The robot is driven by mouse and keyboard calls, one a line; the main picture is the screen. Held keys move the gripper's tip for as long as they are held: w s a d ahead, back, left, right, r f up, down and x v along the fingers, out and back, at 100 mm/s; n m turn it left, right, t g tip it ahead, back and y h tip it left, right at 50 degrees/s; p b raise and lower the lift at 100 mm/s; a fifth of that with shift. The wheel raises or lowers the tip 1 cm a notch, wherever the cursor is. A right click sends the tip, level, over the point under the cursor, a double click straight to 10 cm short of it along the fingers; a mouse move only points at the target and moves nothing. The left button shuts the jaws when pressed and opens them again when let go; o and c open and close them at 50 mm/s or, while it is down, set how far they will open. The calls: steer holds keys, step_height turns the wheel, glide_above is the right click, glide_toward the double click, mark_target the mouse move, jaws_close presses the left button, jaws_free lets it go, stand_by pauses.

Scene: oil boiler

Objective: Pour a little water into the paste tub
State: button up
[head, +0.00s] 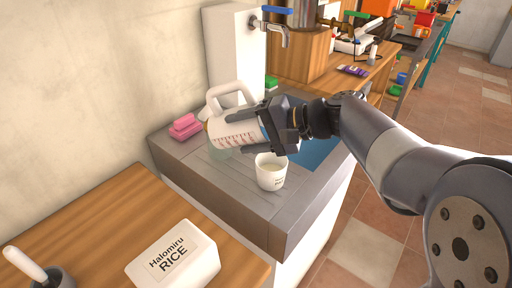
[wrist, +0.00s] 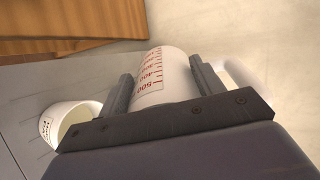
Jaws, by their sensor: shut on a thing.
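My gripper (head: 262,130) is shut on a white measuring jug (head: 232,132) with red scale marks. The jug lies nearly on its side above the grey counter, with its handle on the upper side. The jug also shows between the fingers in the wrist view (wrist: 164,76). I cannot see any water in it or a stream from it. The paste tub (head: 271,173), a small white labelled tub with pale contents, stands upright on the counter just below and in front of my gripper. In the wrist view the tub (wrist: 62,122) is at the lower left, partly hidden by my gripper.
Pink sponges (head: 185,127) lie on the grey counter (head: 215,180) near the wall. A tap (head: 275,28) is behind, and a blue surface (head: 320,150) is at the right. A rice box (head: 173,260) stands on the wooden table in front. The counter left of the tub is clear.

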steer(key=shift+f+y+b, duration=0.15)
steer(key=shift+y+b, duration=0.15)
steer(key=shift+b, duration=0.45)
steer(key=shift+d+b, duration=0.1)
steer(key=shift+b, duration=0.3)
stand_by(0.8)
steer(key=r+p, duration=0.1)
steer(key=p, duration=0.1)
steer(key=shift+p, duration=0.3)
steer(key=shift+a+h+p, duration=0.2)
steer(key=shift+h+p, duration=0.6)
steer(key=shift+p, duration=0.35)
steer(key=shift+p, duration=0.35)
steer(key=shift+h, duration=0.3)
steer(key=h+p, duration=0.1)
steer(key=p, duration=0.2)
steer(key=shift+a+r, duration=0.1)
steer(key=shift+r, duration=0.25)
steer(key=shift+g+h+p, duration=0.3)
steer(key=shift+h+p, duration=0.1)
steer(key=shift+p, duration=0.55)
